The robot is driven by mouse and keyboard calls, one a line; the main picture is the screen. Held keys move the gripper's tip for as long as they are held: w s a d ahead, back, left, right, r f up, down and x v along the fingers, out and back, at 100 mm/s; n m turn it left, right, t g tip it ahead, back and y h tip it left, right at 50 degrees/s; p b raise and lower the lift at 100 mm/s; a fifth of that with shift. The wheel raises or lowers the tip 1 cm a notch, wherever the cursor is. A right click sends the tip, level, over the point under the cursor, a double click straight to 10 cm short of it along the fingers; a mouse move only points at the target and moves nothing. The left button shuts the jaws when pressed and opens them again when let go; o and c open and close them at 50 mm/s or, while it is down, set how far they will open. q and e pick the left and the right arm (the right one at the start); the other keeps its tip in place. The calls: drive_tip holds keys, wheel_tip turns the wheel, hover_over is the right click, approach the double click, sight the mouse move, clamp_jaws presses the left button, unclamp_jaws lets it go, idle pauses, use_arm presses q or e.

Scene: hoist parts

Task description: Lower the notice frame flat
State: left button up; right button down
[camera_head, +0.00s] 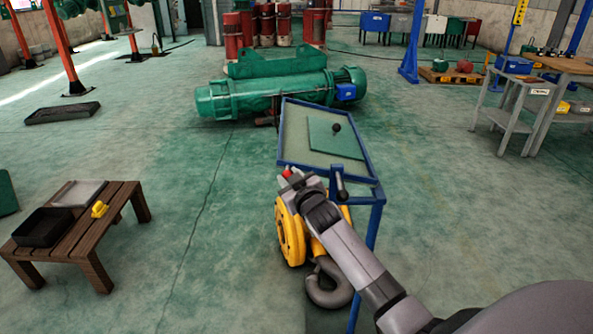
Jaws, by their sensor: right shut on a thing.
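The notice frame (303,148) appears to be the blue-rimmed panel with a pale green face in the middle of the head view. A darker green sheet and a small dark knob show on its face. It sits on a blue stand; its exact tilt is hard to judge from here. My right arm comes in from the lower right. My right gripper (290,178) is at the near left edge of the frame and is shut on it; the fingertips are small and partly hidden. My left gripper is out of view.
A yellow hoist block (291,232) with a grey hook (329,287) is below the frame, partly behind my arm. A large green hoist (275,94) lies just beyond. A wooden table (90,230) stands at the left. The floor between is clear.

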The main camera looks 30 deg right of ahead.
wheel_tip(320, 180, down, 7)
drive_tip(key=a+n+g+b, duration=0.1)
drive_tip(key=n+b, duration=0.1)
drive_tip(key=shift+w, duration=0.25)
drive_tip(key=shift+a+f, duration=0.1)
drive_tip(key=shift+f, duration=0.05)
idle(0.3)
drive_tip(key=c, duration=0.8)
unclamp_jaws()
drive_tip(key=shift+r, duration=0.2)
drive_tip(key=v, duration=0.7)
drive_tip(key=shift+p, duration=0.35)
